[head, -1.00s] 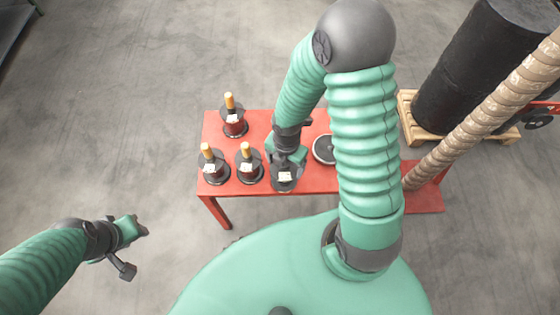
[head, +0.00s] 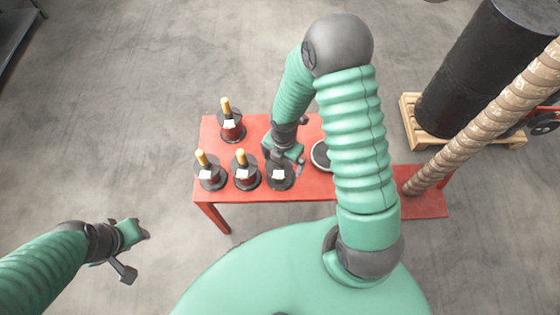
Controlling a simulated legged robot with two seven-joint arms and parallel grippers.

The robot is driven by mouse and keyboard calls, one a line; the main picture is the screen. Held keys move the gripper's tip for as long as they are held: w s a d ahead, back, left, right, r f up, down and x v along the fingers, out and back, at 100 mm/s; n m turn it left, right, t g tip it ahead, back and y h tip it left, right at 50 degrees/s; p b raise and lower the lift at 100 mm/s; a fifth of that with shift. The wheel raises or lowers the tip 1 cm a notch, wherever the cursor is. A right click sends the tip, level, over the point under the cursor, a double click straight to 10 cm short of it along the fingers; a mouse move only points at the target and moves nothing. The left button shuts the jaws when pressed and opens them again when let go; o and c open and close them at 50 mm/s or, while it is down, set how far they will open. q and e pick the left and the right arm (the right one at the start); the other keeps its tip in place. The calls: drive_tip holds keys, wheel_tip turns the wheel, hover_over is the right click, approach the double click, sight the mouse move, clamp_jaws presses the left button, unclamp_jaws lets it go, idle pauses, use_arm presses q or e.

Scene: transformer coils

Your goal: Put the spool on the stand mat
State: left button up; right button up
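The spool (head: 279,176) is a dark flanged piece with a white label, at the right end of the front row on the red table. Its upper part is hidden by my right gripper (head: 287,161), which is just above and behind it. One finger shows at the spool's right; I cannot tell whether the fingers grip it. My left gripper (head: 135,253) is open and empty, off the table.
Two more spools with orange tops stand left in the front row (head: 209,172) (head: 246,172), close to the held-over spool. Another (head: 231,127) stands behind. The red table (head: 262,127) has free room at the back. A black drum (head: 478,70) on a pallet and a rope-wrapped pole (head: 490,118) are right.

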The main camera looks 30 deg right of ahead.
drive_tip(key=shift+d, duration=0.25)
drive_tip(key=shift+a+r, duration=0.15)
drive_tip(key=shift+r, duration=0.05)
drive_tip(key=r, duration=0.2)
drive_tip(key=r+p, duration=0.1)
drive_tip(key=r, duration=0.1)
drive_tip(key=a+r+p, duration=0.1)
drive_tip(key=r, duration=0.1)
drive_tip(key=shift+w, duration=0.1)
drive_tip(key=r, duration=0.1)
drive_tip(key=r+p, duration=0.1)
drive_tip(key=r, duration=0.3)
drive_tip(key=shift+d+r, duration=0.1)
drive_tip(key=shift+d, duration=0.2)
use_arm(q)
drive_tip(key=v, duration=0.3)
drive_tip(key=shift+w+d+r, duration=0.1)
drive_tip(key=shift+w+r, duration=0.2)
drive_tip(key=shift+w, duration=0.1)
use_arm(e)
wheel_tip(320, 180, up, 8)
drive_tip(key=m+t, duration=0.3)
drive_tip(key=m, duration=2)
hover_over(279, 171)
drive_tip(key=s+a, duration=0.2)
drive_tip(key=s, duration=0.1)
drive_tip(key=shift+w+a, duration=0.1)
drive_tip(key=shift+w, duration=0.05)
